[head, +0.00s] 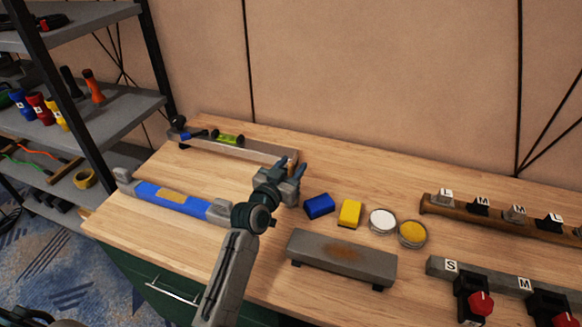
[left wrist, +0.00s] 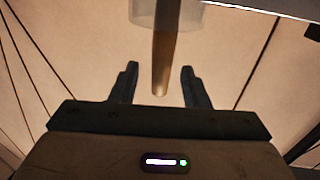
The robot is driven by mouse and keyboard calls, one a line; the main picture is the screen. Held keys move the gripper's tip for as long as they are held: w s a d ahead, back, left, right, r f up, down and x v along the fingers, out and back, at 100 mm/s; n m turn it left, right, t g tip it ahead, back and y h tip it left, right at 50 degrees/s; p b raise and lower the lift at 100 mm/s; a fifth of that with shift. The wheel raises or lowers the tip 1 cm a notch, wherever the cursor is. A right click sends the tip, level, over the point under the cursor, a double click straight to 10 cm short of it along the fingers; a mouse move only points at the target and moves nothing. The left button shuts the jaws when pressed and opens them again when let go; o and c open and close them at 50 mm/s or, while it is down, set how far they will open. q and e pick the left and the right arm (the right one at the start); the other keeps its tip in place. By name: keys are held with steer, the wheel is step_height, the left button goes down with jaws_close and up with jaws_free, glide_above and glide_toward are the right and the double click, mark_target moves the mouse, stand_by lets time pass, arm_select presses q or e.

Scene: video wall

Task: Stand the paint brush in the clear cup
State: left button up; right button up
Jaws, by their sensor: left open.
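The left wrist view shows the paint brush's brown handle (left wrist: 160,62) between the two fingers of my left gripper (left wrist: 159,72). The fingers are open, with a gap on each side of the handle. The handle runs into the mouth of the translucent clear cup (left wrist: 190,16) at the top edge of that view; the brush's other end is hidden or out of frame. In the head view my left gripper (head: 291,168) is above the back middle of the bench and hides most of the cup and brush.
On the wooden bench (head: 310,285) are a blue block (head: 319,206), a yellow block (head: 350,213), two round tins (head: 383,221), a grey raised bar (head: 342,258) and a blue tray-like holder (head: 172,198). A rail (head: 235,148) lies behind. Labelled racks (head: 500,213) stand right; shelves (head: 85,120) stand left.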

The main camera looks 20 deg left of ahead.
arm_select(q)
steer(key=shift+s, duration=0.1)
steer(key=s+a+b, duration=0.2)
steer(key=s, duration=0.8)
steer(key=shift+s, duration=0.25)
stand_by(0.4)
